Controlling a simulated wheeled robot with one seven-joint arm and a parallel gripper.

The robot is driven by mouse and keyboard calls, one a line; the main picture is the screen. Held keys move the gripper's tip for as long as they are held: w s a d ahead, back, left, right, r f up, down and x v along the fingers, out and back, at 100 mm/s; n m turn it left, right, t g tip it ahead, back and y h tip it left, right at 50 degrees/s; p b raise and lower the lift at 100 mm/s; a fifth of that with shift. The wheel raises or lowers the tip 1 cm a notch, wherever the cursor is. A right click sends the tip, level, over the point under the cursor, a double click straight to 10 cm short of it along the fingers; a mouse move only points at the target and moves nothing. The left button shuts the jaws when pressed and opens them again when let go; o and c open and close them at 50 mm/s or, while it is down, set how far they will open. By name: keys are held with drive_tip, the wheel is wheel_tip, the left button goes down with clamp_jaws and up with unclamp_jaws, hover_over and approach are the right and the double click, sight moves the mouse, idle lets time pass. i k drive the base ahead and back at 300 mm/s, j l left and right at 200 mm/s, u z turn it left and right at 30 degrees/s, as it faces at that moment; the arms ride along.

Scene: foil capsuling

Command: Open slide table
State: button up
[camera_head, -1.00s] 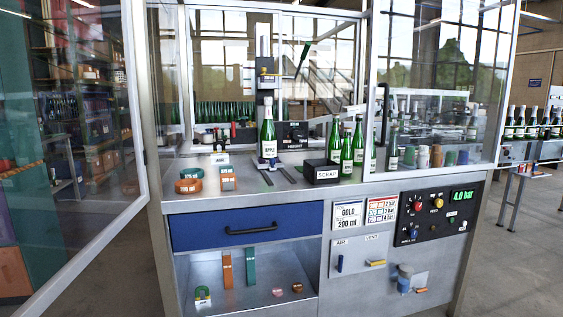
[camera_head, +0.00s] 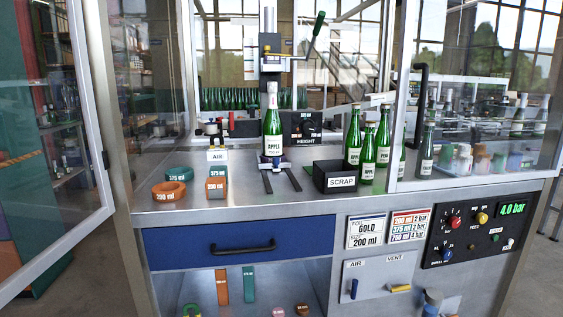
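The slide table (camera_head: 272,162) is a small carriage at the back end of two dark rails (camera_head: 292,179) that run forward over the steel worktop. A green bottle (camera_head: 273,125) with a white neck and white label stands upright on it. The bottle is below the head of a vertical press column (camera_head: 270,55), which has a green-knobbed lever (camera_head: 312,40) at its right. The front stretch of the rails is bare. My gripper is not in view.
A black SCRAP box (camera_head: 334,177) and several green bottles (camera_head: 383,145) stand right of the rails. Orange and green rings (camera_head: 169,190) lie left. A glass door (camera_head: 75,140) stands open at left; glass with a black handle (camera_head: 421,85) covers the right. A blue drawer (camera_head: 243,243) is shut below.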

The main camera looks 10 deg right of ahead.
sight(276, 167)
drive_tip(key=i+j, duration=0.15)
drive_tip(key=i, duration=0.3)
drive_tip(key=i+j, duration=0.15)
drive_tip(key=i, duration=0.25)
drive_tip(key=i+z, duration=0.55)
drive_tip(key=k, duration=0.1)
